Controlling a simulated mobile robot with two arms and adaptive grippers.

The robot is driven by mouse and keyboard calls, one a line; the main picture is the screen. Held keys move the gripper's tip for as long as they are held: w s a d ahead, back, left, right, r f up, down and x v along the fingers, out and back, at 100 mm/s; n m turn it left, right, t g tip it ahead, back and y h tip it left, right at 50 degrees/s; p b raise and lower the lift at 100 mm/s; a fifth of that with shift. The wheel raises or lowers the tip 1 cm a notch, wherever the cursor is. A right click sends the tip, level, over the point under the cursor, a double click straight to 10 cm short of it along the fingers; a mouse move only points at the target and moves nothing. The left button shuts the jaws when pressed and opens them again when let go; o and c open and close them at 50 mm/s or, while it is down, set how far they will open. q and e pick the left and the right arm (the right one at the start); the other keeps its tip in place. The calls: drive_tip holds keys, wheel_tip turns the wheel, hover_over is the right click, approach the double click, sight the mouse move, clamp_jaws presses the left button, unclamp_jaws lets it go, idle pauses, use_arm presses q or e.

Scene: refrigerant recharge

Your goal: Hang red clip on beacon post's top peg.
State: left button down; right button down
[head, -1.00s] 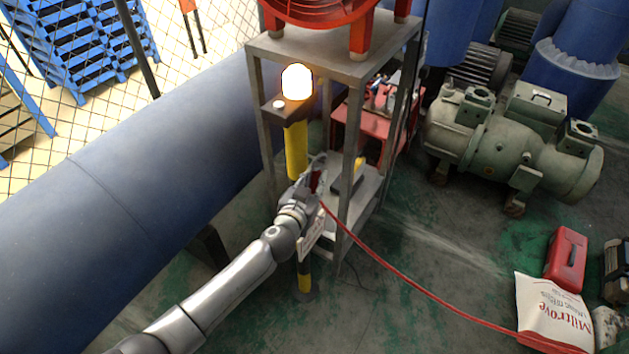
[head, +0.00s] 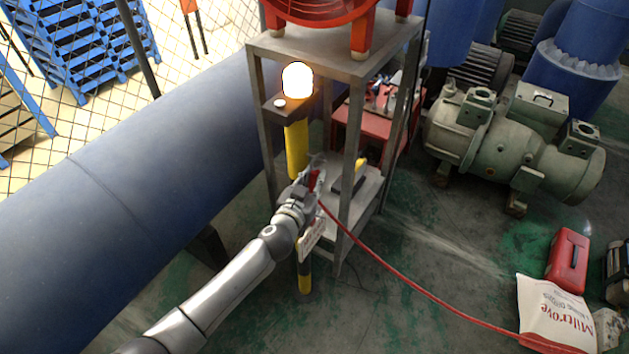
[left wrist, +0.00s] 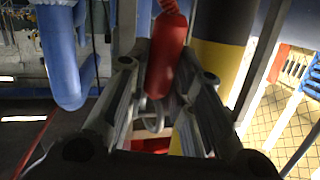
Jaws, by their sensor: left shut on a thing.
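The beacon post (head: 296,150) is a yellow and black striped pole with a brown block and a glowing white lamp (head: 297,80) on top. My left gripper (head: 313,175) is in front of the post's middle, beside the metal stand. It is shut on the red clip (head: 315,181), which also shows in the left wrist view (left wrist: 166,62) between the fingers (left wrist: 160,95). In that view the post (left wrist: 222,45) stands just behind the clip to the right. A red cord (head: 400,278) runs from near the gripper to the lower right. The pegs are hidden or too small to tell. My right gripper is out of view.
A grey metal stand (head: 352,150) with a red fan on top stands right beside the post. A large blue pipe (head: 130,190) lies behind at left. A white bag (head: 553,315) and a red case (head: 567,262) are on the floor at right.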

use_arm(q)
drive_tip(key=shift+w+a+f, duration=0.15)
drive_tip(key=shift+a+f, duration=0.1)
idle(0.4)
idle(0.8)
drive_tip(key=c, duration=1.2)
unclamp_jaws()
